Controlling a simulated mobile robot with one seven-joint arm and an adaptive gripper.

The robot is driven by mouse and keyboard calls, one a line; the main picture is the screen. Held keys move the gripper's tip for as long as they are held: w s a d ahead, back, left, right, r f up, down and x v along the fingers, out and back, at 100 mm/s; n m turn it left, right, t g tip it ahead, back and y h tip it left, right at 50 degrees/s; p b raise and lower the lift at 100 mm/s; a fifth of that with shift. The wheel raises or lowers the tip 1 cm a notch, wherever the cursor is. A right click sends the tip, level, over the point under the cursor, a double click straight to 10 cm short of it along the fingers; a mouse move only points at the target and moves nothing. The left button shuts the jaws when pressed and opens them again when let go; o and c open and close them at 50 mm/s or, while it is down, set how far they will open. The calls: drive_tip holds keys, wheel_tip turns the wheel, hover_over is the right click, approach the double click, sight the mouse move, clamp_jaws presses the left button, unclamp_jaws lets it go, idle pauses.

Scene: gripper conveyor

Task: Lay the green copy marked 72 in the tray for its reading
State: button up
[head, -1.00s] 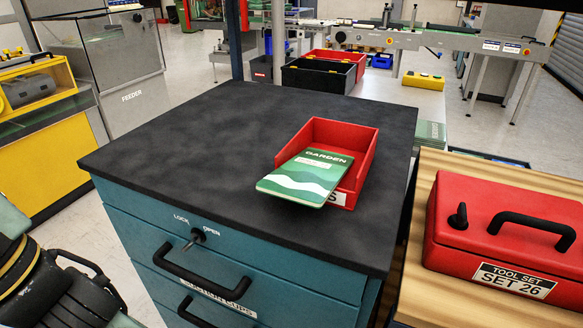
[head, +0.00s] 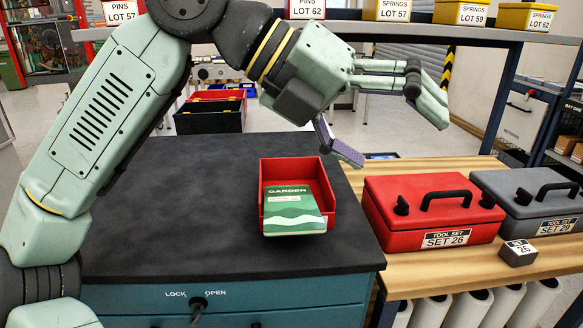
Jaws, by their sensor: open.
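The green copy (head: 292,212), titled GARDEN with pale wavy bands, lies in the red tray (head: 328,184) on the dark cabinet top. Its near end lies over the tray's front lip and hides the front of the tray. The far part of the tray floor is bare. I cannot read a 72 on the copy. My gripper (head: 392,130) is open and empty, up and to the right of the tray, apart from the copy. One finger shows a purple pad.
A shelf with labelled bins (head: 402,10) spans the back. The cabinet top (head: 200,190) left of the tray is clear.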

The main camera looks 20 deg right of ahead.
drive_tip(key=shift+o, duration=0.5)
drive_tip(key=w+a+f+n+t+y, duration=0.1)
drive_tip(key=w+f+n+t+y, duration=0.1)
drive_tip(key=w+f+y, duration=0.3)
drive_tip(key=shift+w+a+f+n+t+y+p, duration=0.3)
drive_tip(key=shift+w+a+f+n+t+y, duration=0.15)
drive_tip(key=shift+n, duration=0.45)
drive_tip(key=n+t+y, duration=0.1)
drive_tip(key=n+y, duration=0.2)
drive_tip(key=y, duration=0.2)
hover_over(294, 219)
drive_tip(key=shift+h, duration=0.25)
drive_tip(key=f, duration=0.5)
drive_tip(key=shift+d+f, duration=0.2)
drive_tip(key=shift+a+f+p, duration=0.2)
drive_tip(key=shift+f+p, duration=0.95)
drive_tip(key=shift+f, duration=1.95)
drive_tip(key=c, duration=1.3)
drive_tip(key=shift+r, duration=0.1)
